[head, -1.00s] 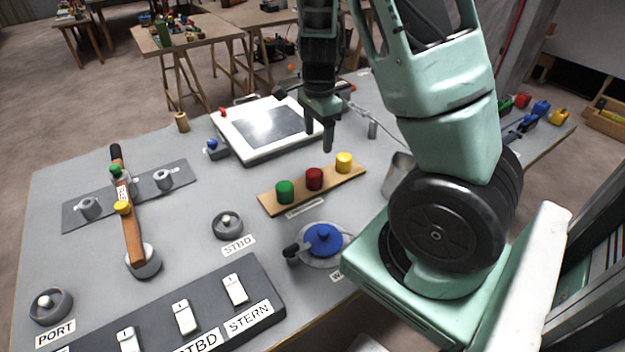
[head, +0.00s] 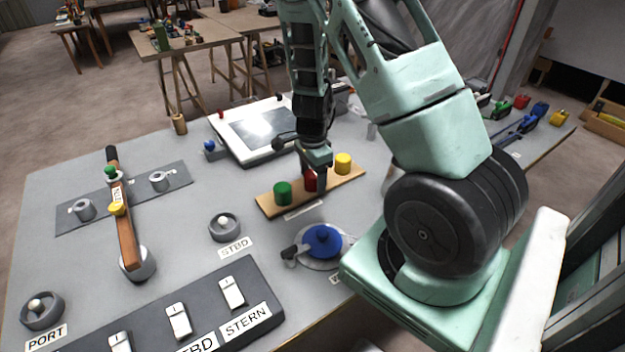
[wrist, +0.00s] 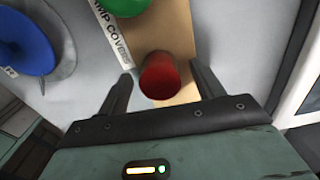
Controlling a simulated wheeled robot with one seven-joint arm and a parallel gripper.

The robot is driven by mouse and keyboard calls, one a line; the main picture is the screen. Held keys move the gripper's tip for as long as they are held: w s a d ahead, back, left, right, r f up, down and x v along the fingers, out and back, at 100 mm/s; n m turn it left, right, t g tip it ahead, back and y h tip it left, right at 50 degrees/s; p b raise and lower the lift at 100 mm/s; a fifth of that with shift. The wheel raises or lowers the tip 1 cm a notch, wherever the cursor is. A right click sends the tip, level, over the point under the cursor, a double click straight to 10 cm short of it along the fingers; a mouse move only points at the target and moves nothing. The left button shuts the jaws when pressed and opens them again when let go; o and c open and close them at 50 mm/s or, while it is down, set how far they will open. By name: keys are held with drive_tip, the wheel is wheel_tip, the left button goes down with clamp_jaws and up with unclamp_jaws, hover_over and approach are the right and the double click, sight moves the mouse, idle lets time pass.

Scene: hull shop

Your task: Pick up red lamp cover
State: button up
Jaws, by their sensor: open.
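The red lamp cover (head: 309,181) stands on a wooden board (head: 268,206) between a green and a yellow cover. My gripper (head: 314,180) is lowered over it and partly hides it in the head view. In the wrist view the red lamp cover (wrist: 164,76) sits between the tips of my open gripper (wrist: 162,88). One finger is on each side, with a visible gap at the right finger and a narrower one at the left. I cannot tell whether the fingertips reach down beside the cover.
The green cover (head: 283,193) and yellow cover (head: 343,163) stand close on either side. A blue-knobbed round control (head: 322,240) is in front of the board. A white-framed tablet (head: 262,135) lies behind. A switch panel (head: 205,310) and a wooden lever (head: 127,235) are at left.

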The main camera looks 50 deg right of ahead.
sight(312, 173)
drive_tip(key=c, duration=1.1)
drive_tip(key=shift+o, duration=0.2)
drive_tip(key=shift+r, duration=0.1)
wheel_tip(312, 173, up, 10)
drive_tip(key=shift+f+p, duration=0.1)
drive_tip(key=shift+p, duration=0.85)
